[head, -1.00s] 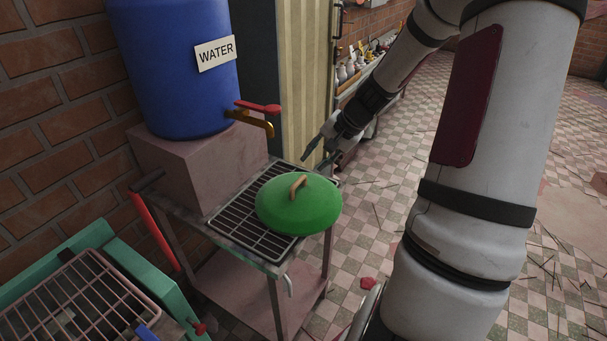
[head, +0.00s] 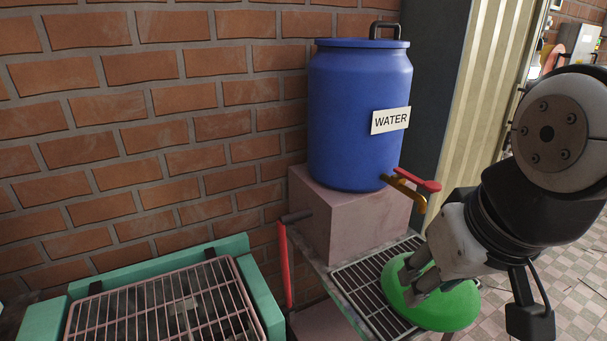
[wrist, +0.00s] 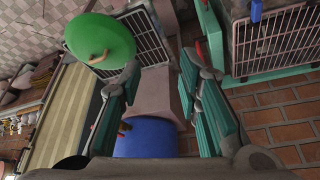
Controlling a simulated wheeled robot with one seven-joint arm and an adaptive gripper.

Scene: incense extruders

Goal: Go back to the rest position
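My gripper (head: 418,277) is in the head view at the lower right, in front of the green lid (head: 456,305). The wrist view shows its two fingers spread apart, with nothing held between them (wrist: 161,78). In the wrist view the lid (wrist: 85,35) lies to the upper left, clear of the fingers. It has a small tan handle and rests on the wire rack of the metal cart (head: 372,297). In the head view my gripper hides part of the lid. My arm folds in at the right of the head view.
A green-framed grill (head: 165,305) is at the lower left. A brick wall closes the back; tiled floor (head: 585,285) lies open at right.

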